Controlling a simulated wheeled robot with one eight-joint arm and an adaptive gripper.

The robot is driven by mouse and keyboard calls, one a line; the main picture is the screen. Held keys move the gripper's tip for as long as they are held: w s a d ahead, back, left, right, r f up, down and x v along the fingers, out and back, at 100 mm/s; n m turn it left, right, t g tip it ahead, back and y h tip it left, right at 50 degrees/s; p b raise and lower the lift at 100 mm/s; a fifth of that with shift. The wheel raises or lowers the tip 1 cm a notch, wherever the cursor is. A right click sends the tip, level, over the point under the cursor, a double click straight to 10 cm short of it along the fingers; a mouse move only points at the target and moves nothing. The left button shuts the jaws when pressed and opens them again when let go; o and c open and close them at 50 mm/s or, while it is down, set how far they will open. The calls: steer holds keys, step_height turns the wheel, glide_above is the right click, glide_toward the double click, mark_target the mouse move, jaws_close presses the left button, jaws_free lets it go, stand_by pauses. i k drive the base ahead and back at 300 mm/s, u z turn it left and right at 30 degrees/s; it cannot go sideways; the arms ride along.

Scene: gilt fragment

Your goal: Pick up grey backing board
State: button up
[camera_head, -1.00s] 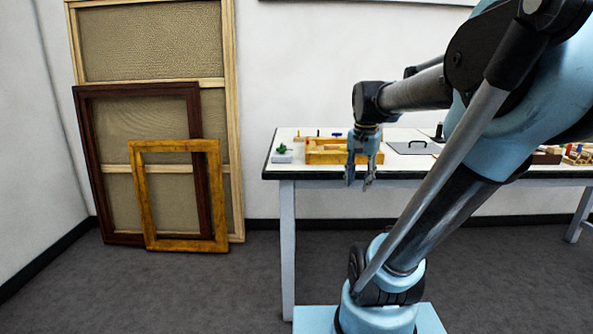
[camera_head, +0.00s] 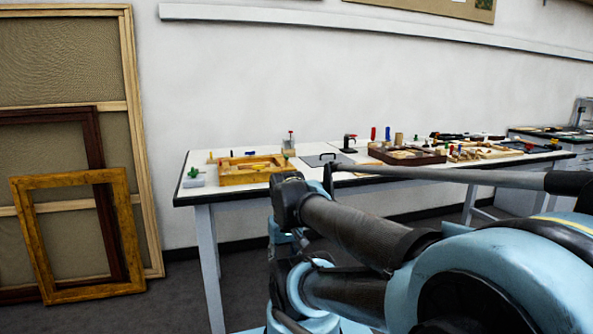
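The grey backing board (camera_head: 316,159) looks to be the flat grey panel with a black handle on top. It lies on the white worktable, to the right of a gilt frame piece (camera_head: 250,169). My gripper (camera_head: 277,238) hangs in front of the table's near edge, below the tabletop and apart from the board. My arm partly hides the gripper, and its fingers are too small and covered to read. Part of the table behind my arm is hidden.
A dark tray (camera_head: 405,154) with wooden pieces and several tools stand further right on the worktable (camera_head: 225,190). A small pale block (camera_head: 193,181) sits at its left corner. Large frames, including a gold one (camera_head: 36,240), lean on the wall at left.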

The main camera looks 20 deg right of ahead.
mark_target(320, 161)
steer(key=u, duration=0.05)
steer(key=k, duration=0.55)
steer(key=z, duration=0.4)
steer(key=i, duration=1.25)
steer(key=z, duration=1)
steer(key=i, duration=0.35)
steer(key=z, duration=0.3)
